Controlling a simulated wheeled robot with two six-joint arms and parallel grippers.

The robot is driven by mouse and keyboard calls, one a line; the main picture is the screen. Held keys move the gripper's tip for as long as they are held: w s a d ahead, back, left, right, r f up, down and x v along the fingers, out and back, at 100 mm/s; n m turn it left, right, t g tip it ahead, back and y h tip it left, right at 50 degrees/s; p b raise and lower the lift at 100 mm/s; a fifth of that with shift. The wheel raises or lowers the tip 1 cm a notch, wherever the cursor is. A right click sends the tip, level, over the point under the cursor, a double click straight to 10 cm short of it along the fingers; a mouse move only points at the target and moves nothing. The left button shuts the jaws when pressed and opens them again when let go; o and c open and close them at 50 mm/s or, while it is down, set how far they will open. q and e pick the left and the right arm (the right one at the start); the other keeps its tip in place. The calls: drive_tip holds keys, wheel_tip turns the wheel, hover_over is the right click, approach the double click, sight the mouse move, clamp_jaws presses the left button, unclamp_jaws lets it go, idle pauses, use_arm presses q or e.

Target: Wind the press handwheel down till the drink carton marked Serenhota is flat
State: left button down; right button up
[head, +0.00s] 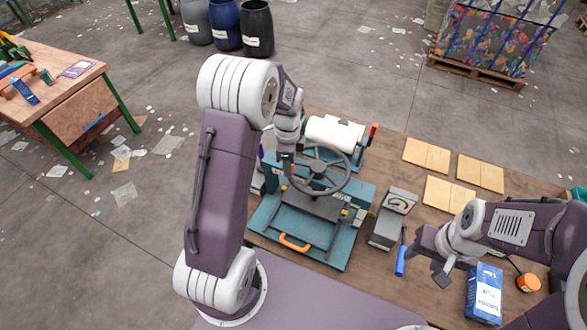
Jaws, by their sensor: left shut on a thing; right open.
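The teal press (264,225) stands on the wooden bench, with a dark spoked handwheel (340,184) on top. My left gripper (289,168) is shut on the left side of the handwheel; its fingers and the exact grip are small and partly hidden. A dark plate lies below the wheel, and I cannot make out a carton under it. A blue and white carton (487,290) stands uncrushed on the bench at the right, beneath my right arm; its lettering is too small to read surely. My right gripper (424,264) is open and empty, left of this carton.
A blue-handled tool (400,262) lies close to my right gripper. A grey device with a dial (392,220) stands right of the press. A white roller (334,132) is behind it. Several tan boards (426,155) lie at the back right. An orange round thing (528,283) is beside the carton.

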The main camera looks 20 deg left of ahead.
use_arm(q)
drive_tip(key=w+m, duration=0.1)
drive_tip(key=w+a+m, duration=0.1)
drive_tip(key=shift+w+a+r+m+p, duration=0.2)
drive_tip(key=shift+a+m+p, duration=0.1)
drive_tip(key=shift+m+p, duration=0.1)
drive_tip(key=w+m, duration=0.1)
drive_tip(key=m, duration=0.1)
drive_tip(key=w+a+m+p, duration=0.1)
drive_tip(key=w+m, duration=0.1)
drive_tip(key=shift+w, duration=0.2)
drive_tip(key=shift+w+f+m, duration=0.1)
drive_tip(key=shift+w+m, duration=0.95)
drive_tip(key=shift+m, duration=0.25)
drive_tip(key=c, duration=1.2)
unclamp_jaws()
drive_tip(key=shift+o, duration=0.4)
